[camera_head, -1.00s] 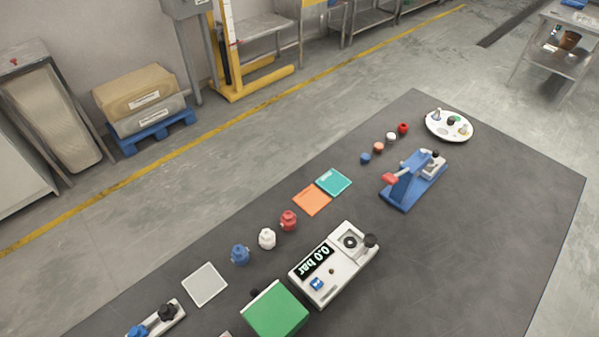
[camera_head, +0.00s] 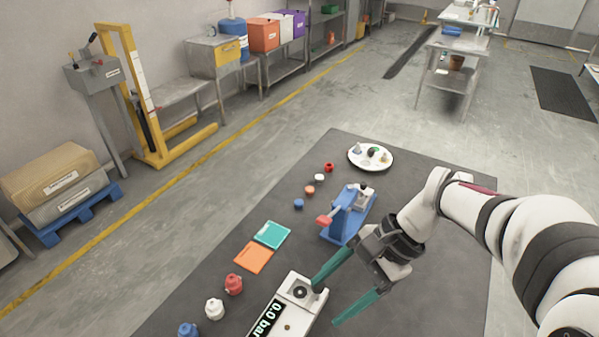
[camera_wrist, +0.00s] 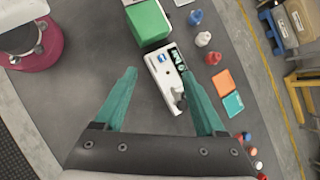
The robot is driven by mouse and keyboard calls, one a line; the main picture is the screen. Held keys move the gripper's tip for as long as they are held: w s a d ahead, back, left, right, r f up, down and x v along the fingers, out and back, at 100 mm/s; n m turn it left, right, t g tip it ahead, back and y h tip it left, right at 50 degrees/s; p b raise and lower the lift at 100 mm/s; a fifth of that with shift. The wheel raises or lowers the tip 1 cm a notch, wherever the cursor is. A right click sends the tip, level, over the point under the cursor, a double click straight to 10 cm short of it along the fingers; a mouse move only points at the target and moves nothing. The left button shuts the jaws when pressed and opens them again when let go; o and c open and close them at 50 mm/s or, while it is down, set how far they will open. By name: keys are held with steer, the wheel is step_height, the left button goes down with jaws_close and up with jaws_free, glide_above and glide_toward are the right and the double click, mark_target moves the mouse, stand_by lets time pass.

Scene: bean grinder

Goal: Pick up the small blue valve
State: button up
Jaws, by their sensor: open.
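A small blue piece (camera_head: 298,203) stands on the dark table at the near end of a row of small orange, white and red pieces. A larger blue bottle-shaped piece (camera_head: 188,330) stands at the bottom edge, in line with white and red ones; it also shows in the wrist view (camera_wrist: 195,17). I cannot tell for sure which blue piece is the valve. My gripper (camera_head: 325,305) has two teal fingers spread apart with nothing between them. It is in the air near the white pressure device. The wrist view shows the open fingers (camera_wrist: 158,72) too.
The white pressure device (camera_head: 290,325) reads 0.0 bar. A blue press-like tool (camera_head: 350,215) stands near my arm. Orange (camera_head: 254,258) and teal (camera_head: 271,235) squares lie flat, and a round white plate (camera_head: 354,158) holds small items. A green box (camera_wrist: 147,22) shows in the wrist view.

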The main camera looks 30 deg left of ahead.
steer(key=w+a+f+g+y, duration=0.1)
steer(key=a+f+g, duration=0.1)
steer(key=a+f, duration=0.3)
steer(key=w+a+f+g, duration=0.1)
steer(key=a+f, duration=0.2)
steer(key=a, duration=0.5)
steer(key=g, duration=0.2)
glide_toward(190, 327)
steer(key=shift+m+y, duration=0.3)
steer(key=shift+m, duration=0.2)
steer(key=x, duration=1.1)
steer(key=shift+s+d+f, duration=0.1)
steer(key=shift+s+f, duration=0.05)
steer(key=shift+f, duration=0.05)
jaws_close()
